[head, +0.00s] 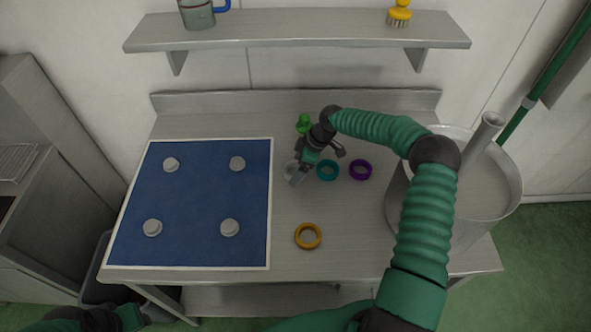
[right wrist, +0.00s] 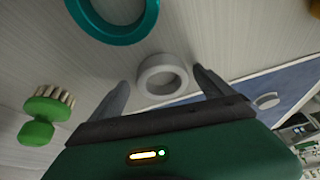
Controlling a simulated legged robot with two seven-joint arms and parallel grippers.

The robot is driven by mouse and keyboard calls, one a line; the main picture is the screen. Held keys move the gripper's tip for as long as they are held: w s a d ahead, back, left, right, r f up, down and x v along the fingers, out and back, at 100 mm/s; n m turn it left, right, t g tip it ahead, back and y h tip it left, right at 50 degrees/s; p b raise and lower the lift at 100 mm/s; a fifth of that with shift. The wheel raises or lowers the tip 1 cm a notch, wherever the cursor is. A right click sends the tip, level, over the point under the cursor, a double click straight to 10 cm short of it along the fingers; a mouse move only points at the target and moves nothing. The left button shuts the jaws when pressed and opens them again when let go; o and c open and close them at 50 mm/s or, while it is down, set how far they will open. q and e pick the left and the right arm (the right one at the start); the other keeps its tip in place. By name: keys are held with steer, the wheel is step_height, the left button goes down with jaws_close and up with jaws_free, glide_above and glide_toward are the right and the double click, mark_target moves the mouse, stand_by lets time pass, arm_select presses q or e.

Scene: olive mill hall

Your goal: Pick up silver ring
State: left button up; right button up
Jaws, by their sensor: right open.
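The silver ring (right wrist: 162,76) lies flat on the metal table in the right wrist view, between and just beyond the fingertips of my right gripper (right wrist: 160,82). In the head view the silver ring (head: 291,169) is partly hidden by my right gripper (head: 297,176), left of the teal ring. The right gripper is open and empty, its two fingers spread on either side of the ring. My left arm (head: 100,320) shows only in part at the bottom left; its fingers cannot be made out.
A teal ring (head: 327,170), a purple ring (head: 360,170) and an orange ring (head: 308,236) lie on the table. A green brush (head: 304,122) is behind. A blue mat (head: 190,200) with several pale knobs is left; a large metal pot (head: 505,205) is right.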

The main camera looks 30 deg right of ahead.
steer(key=shift+d+f, duration=0.1)
steer(key=shift+d, duration=0.05)
steer(key=shift+a+r, duration=0.25)
steer(key=shift+a, duration=0.3)
steer(key=c, duration=1.4)
steer(key=shift+d, duration=0.15)
steer(key=shift+c, duration=1)
steer(key=shift+d, duration=0.2)
